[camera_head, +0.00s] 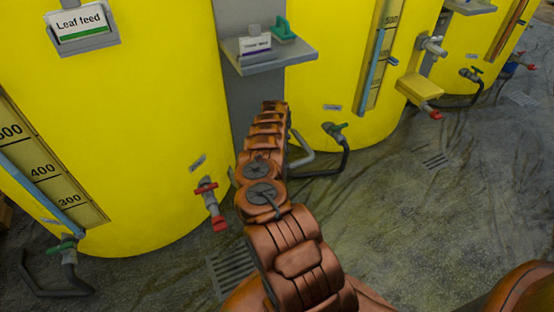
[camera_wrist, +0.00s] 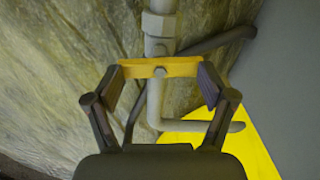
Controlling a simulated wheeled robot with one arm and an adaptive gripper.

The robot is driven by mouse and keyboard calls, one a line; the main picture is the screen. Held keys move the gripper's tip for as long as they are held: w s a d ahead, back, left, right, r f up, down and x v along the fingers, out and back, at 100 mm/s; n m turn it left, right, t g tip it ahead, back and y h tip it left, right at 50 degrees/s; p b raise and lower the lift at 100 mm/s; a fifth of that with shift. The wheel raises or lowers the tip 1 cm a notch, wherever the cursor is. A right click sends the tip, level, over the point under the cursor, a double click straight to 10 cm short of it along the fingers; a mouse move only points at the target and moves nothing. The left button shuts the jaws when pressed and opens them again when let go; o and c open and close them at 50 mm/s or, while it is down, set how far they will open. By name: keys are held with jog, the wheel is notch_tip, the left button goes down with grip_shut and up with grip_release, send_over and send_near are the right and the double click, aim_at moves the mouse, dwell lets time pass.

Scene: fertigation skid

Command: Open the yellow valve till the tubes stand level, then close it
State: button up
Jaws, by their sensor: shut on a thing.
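The yellow valve handle (camera_wrist: 135,70) is in the wrist view, a flat bar lying crosswise to the grey vertical pipe (camera_wrist: 161,25). My gripper (camera_wrist: 160,74) is shut on it, with one finger at each end of the bar. In the head view my arm hides the gripper and the yellow valve. A sight tube with blue liquid (camera_head: 43,197) runs beside the scale on the left tank. Another blue sight tube (camera_head: 373,72) stands on the middle tank's scale. I cannot tell from this angle whether their levels match.
A red-handled valve (camera_head: 209,199) and a green-handled valve (camera_head: 62,249) sit low on the left tank (camera_head: 140,120). A grey shelf (camera_head: 268,58) juts out between the tanks. The floor at right is mostly clear.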

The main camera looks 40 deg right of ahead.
jog(key=shift+s+a+f+m, duration=0.25)
jog(key=shift+f+m, duration=0.15)
jog(key=shift+m, duration=0.2)
jog(key=shift+w, duration=0.1)
jog(key=o, duration=0.8)
jog(key=shift+o, duration=1.1)
jog(key=shift+w+r, duration=0.1)
jog(key=shift+w+d+r, duration=0.1)
jog(key=shift+r, duration=0.1)
jog(key=shift+r, duration=3.6)
